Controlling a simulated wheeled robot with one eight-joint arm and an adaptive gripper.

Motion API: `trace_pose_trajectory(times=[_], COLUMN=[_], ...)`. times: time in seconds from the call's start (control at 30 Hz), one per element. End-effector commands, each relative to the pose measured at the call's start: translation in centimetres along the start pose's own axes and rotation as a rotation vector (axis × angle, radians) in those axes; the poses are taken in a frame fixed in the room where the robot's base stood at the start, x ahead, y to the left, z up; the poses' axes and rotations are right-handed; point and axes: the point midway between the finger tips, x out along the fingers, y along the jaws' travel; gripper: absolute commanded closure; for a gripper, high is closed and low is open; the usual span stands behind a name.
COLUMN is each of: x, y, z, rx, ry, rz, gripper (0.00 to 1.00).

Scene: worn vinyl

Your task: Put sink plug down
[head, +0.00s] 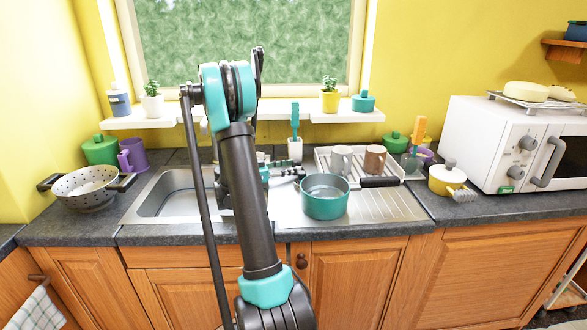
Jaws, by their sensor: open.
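The steel sink (160,194) is set in the dark counter, and my arm stands in front of its right part. My gripper (290,173) shows just right of my arm, over the back of the sink and behind the teal saucepan. It is open, and I see nothing held in it. I cannot make out a sink plug; my arm hides part of the basin and the area around the tap.
The teal saucepan (325,201) stands on the drainer (385,208), its dark handle pointing right. A white dish rack (398,172) holds mugs behind it. A colander (87,188) stands left of the sink, a microwave (510,150) far right. The counter's right front is clear.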

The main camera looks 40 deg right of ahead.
Motion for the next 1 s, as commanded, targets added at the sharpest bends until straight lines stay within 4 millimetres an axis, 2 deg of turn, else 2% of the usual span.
trace_pose_trajectory(times=[0.2, 0.4, 1.0], x=[-3.9, -5.8, -6.1], y=[-0.1, -0.1, 0.0], z=[0.0, 0.0, 0.0], rx=[0.000, 0.000, 0.000], ry=[0.000, 0.000, 0.000], rz=[-0.004, -0.002, -0.001], gripper=[0.54, 0.54, 0.54])
